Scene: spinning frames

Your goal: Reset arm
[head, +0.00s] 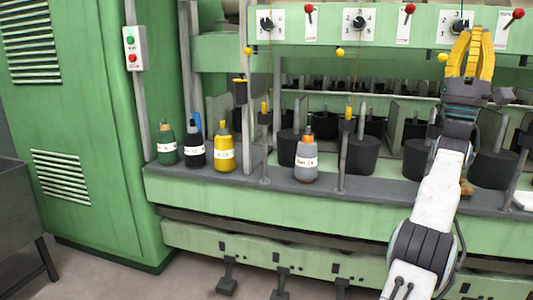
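My gripper (470,55) has yellow fingers and is raised at the upper right of the head view. It is in front of the green machine's top panel, near a dial (459,26). The fingers curve toward each other at their tips; whether they meet is too small to tell. I see no object held between them. My white arm reaches up from the bottom right and hides part of the machine's ledge.
The green spinning frame (320,210) spans the view. On its dark ledge stand green (166,143), black (195,146), yellow (224,148) and grey (306,160) bottles. Black cans (361,153) stand behind. A green cabinet (75,120) fills the left. Floor shows at the bottom left.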

